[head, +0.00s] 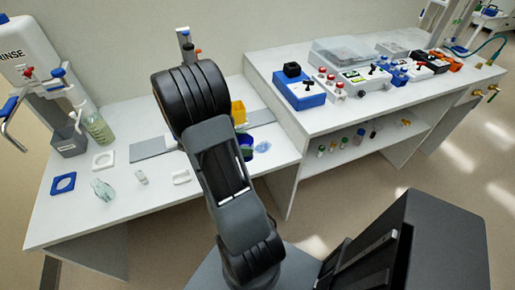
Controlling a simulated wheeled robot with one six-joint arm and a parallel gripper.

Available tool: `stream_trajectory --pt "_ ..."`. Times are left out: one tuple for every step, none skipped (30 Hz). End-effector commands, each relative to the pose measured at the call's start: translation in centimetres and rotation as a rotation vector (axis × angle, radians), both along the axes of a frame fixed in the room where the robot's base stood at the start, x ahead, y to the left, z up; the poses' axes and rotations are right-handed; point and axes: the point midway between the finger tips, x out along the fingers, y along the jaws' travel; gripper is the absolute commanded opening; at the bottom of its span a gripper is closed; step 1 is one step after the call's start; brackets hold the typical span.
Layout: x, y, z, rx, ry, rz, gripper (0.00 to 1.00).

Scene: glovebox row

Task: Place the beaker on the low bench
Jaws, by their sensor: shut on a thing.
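The low bench (75,214) is the white-topped bench at the left. A clear greenish glass piece (103,189) is near its front left; I cannot tell whether it is the beaker. A small clear vessel (141,178) stands to its right. My arm rises across the middle of the view and covers part of the low bench. My gripper does not show, and neither does anything held in it. No object can be surely named as the beaker.
A blue square holder (63,183), a white square holder (103,160), a greenish bottle (97,129) and a grey bin (68,141) are on the low bench. A yellow box (238,112) is beyond my arm. The higher bench (275,68) at right carries several devices.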

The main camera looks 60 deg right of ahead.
Motion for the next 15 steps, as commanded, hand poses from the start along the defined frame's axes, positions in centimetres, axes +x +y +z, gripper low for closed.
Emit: stream_trajectory --pt "0.0 -1.3 -0.6 0.002 0.003 -0.005 0.37" --pt "0.1 -2.1 -0.9 0.001 0.002 -0.006 0.37" --pt "0.2 -3.1 -1.4 0.001 0.003 -0.004 0.37" --pt "0.2 -3.8 -1.7 0.0 0.002 -0.004 0.37" --pt "0.3 -4.5 -2.0 0.001 0.002 -0.002 0.37" --pt "0.4 -5.4 -2.4 0.001 0.001 -0.002 0.37" --pt "0.5 -5.9 -3.0 0.001 0.003 0.0 0.37" --pt "0.5 -6.3 -3.7 0.003 0.005 0.0 0.37" --pt "0.6 -6.8 -4.3 0.003 0.004 0.001 0.37" --pt "0.6 -7.2 -4.8 0.003 0.004 0.002 0.37" --pt "0.7 -7.6 -5.2 0.002 0.003 0.002 0.37" --pt "0.7 -8.0 -5.7 0.002 0.002 0.002 0.37" --pt "0.7 -8.3 -6.1 0.002 0.002 0.002 0.37" --pt "0.8 -8.6 -6.4 0.001 0.001 0.003 0.37" --pt "0.8 -8.9 -6.7 0.001 0.002 0.003 0.37"
